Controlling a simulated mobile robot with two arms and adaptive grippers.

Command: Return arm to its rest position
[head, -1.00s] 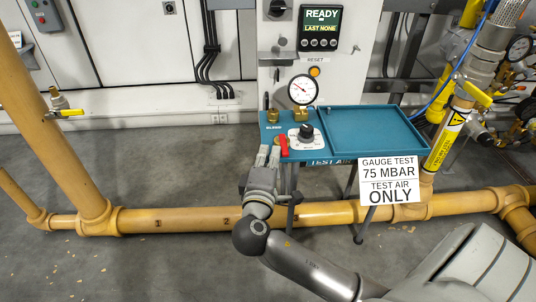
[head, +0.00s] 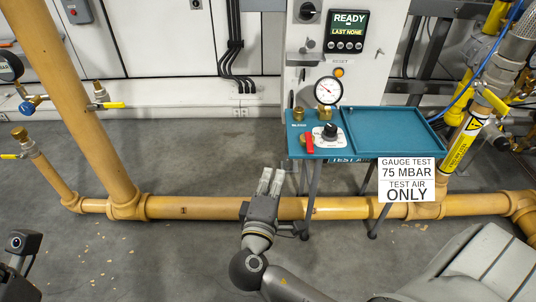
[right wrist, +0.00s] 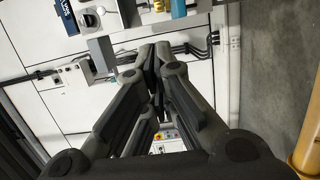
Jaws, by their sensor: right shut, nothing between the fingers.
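My right gripper (head: 270,181) is in the middle of the head view, in front of the teal test bench (head: 382,152) and low to its left, over the yellow pipe. Its fingers point up the picture and are together, with nothing between them. In the right wrist view the fingers (right wrist: 156,62) converge and are shut and empty. The red lever (head: 309,143) on the bench's left part appears beyond the fingertips, apart from them. A dark part of my left arm shows at the lower left edge of the head view; its fingers cannot be made out.
A yellow pipe (head: 350,208) runs low across the floor, with a thick riser (head: 75,110) at left. A gauge (head: 328,90) stands on the bench and a sign (head: 406,180) hangs at its front. The control panel (head: 350,32) reads READY. Grey floor is open at lower left.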

